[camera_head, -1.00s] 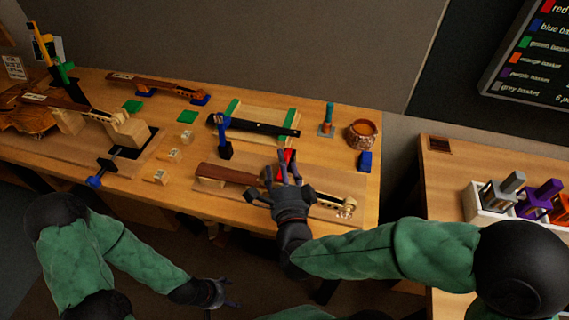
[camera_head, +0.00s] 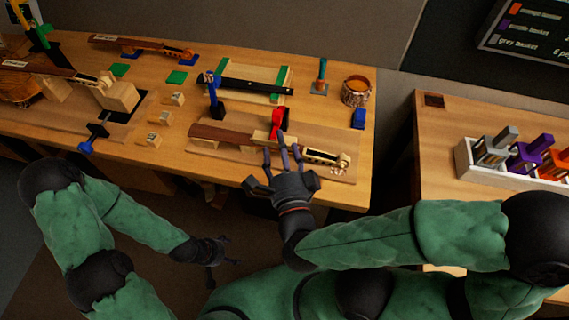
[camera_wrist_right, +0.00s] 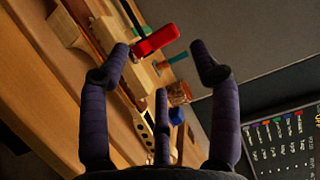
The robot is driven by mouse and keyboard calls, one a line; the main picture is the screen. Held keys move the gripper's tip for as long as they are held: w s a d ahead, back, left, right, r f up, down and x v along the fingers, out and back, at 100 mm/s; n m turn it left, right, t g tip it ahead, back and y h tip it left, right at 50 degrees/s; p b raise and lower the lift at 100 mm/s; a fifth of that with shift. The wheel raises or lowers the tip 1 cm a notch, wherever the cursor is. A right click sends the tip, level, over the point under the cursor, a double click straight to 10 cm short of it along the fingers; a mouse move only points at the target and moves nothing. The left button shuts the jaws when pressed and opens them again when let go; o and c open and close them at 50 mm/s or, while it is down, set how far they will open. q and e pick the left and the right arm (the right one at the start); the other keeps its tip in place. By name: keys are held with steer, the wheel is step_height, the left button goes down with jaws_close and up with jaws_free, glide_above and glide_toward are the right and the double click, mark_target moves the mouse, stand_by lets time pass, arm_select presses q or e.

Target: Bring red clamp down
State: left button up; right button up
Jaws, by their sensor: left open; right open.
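The red clamp (camera_head: 279,121) stands upright on the violin neck (camera_head: 236,137) lying on the wooden board at the bench front. In the right wrist view the red clamp (camera_wrist_right: 156,40) shows beyond my fingers, with its dark bar above a pale wooden block. My right gripper (camera_head: 280,165) is open and empty, just in front of the clamp and apart from it; its spread fingers also show in the right wrist view (camera_wrist_right: 160,75). My left gripper (camera_head: 222,248) is open and empty, low in front of the bench and away from the clamp.
A blue clamp (camera_head: 212,95) stands left of the red one. A cup (camera_head: 356,91), a blue block (camera_head: 358,118) and a small upright tool (camera_head: 320,75) are at the right end. A rack of coloured clamps (camera_head: 520,157) sits on the side table, across a gap.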

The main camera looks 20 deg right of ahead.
steer(key=shift+s+a, duration=0.2)
steer(key=shift+s, duration=0.9)
steer(key=shift+s+a, duration=0.15)
steer(key=shift+s, duration=0.95)
steer(key=shift+f, duration=0.1)
